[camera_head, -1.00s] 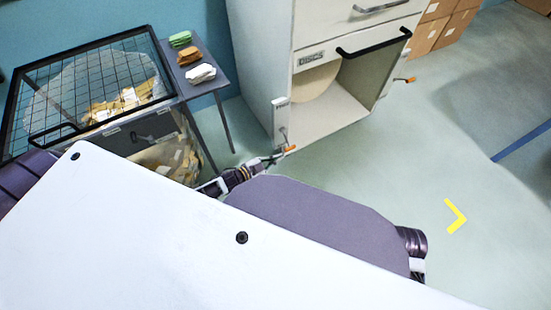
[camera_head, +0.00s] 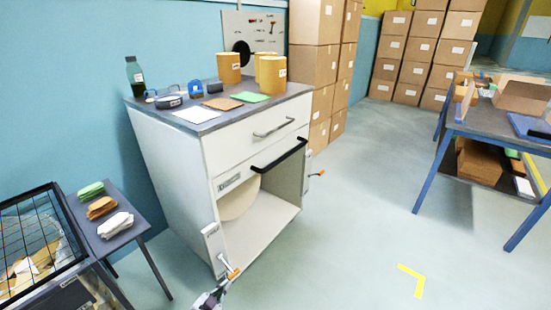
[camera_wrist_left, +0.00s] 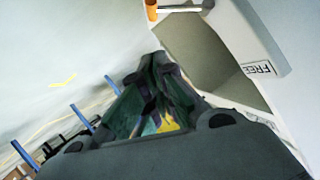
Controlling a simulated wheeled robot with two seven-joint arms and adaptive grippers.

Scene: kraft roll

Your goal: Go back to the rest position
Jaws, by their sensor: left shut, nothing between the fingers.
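My left gripper (camera_head: 218,292) shows at the bottom edge of the head view, just below the orange-tipped latch (camera_head: 233,273) at the lower front corner of the white cabinet (camera_head: 170,165). Whether it touches the latch cannot be told. In the left wrist view the gripper's dark fingers (camera_wrist_left: 158,85) are closed together and hold nothing. That view also shows the cabinet's open compartment (camera_wrist_left: 205,50) and a "FREE" label (camera_wrist_left: 262,68). The rest of the left arm is out of the head view. My right gripper is not in view.
The cabinet top carries yellow tubs (camera_head: 271,75), a bottle (camera_head: 136,75) and coloured sheets. A small table (camera_head: 122,210) with stacked cloths and a wire-lidded bin (camera_head: 40,235) stand left. Cardboard boxes (camera_head: 313,60) and a blue-legged table (camera_head: 500,125) stand beyond. The floor at centre right is clear.

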